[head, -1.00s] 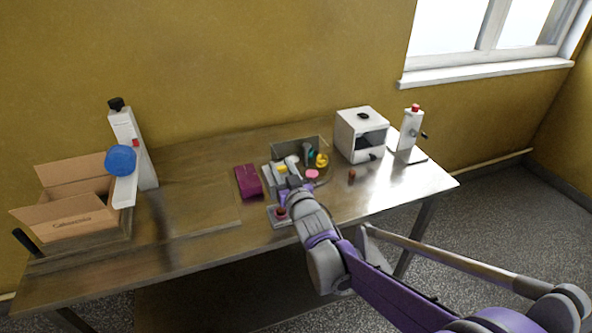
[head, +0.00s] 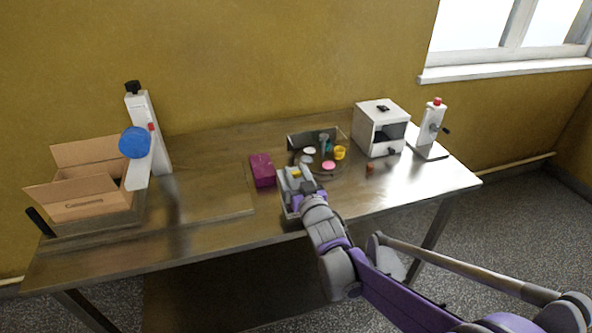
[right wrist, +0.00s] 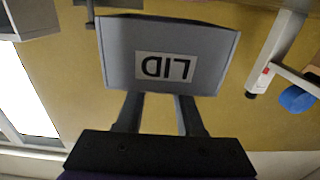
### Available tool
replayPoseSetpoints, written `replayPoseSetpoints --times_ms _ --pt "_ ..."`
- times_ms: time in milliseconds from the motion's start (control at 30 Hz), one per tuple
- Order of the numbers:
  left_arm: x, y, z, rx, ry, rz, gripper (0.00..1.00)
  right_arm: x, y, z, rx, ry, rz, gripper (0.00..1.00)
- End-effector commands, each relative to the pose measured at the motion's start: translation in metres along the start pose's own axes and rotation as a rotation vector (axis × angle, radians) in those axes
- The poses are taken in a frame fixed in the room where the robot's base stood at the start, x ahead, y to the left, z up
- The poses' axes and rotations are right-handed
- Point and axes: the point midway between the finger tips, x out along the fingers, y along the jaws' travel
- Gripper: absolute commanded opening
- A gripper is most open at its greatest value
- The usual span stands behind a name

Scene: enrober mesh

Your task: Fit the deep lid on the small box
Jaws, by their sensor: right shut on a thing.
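My right gripper (head: 296,184) is over the front middle of the table, shut on a grey lid. In the right wrist view the lid (right wrist: 215,55) is a deep grey piece with a white label reading LID, upside down in the picture, held between the two fingers (right wrist: 158,105). In the head view the gripper and arm partly cover the grey shape there. A small magenta box (head: 262,170) stands on the table just left and behind the gripper. I cannot tell whether it is the small box of the task. My left gripper is out of view.
A white cabinet (head: 367,133) and a white hand-cranked device (head: 431,130) stand at right. An open cardboard box (head: 92,206) and a white stand (head: 140,118) are at left. The table's left middle is clear.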

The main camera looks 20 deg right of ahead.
Motion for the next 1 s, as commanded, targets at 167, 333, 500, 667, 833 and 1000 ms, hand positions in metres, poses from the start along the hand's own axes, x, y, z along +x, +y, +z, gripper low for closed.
replayPoseSetpoints --times_ms 167,333,500,667,833,1000 --pt "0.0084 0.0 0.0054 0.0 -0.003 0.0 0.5 -0.0002 0.0 0.0125 0.0 0.0 0.0 0.0" --pt "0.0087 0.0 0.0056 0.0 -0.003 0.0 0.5 0.0 0.0 0.0132 0.0 0.001 0.0 0.0" --pt "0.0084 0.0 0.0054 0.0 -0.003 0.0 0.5 0.0 0.0 0.0128 0.0 0.0 0.0 0.0" --pt "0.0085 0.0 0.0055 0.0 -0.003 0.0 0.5 -0.0001 0.0 0.0127 0.0 0.0 0.0 0.0" --pt "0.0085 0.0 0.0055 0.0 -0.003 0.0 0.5 -0.0001 0.0 0.0127 0.0 0.0 0.0 0.0" --pt "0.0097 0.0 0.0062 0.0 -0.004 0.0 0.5 -0.0001 0.0 0.0145 0.0 0.0 0.0 0.0"
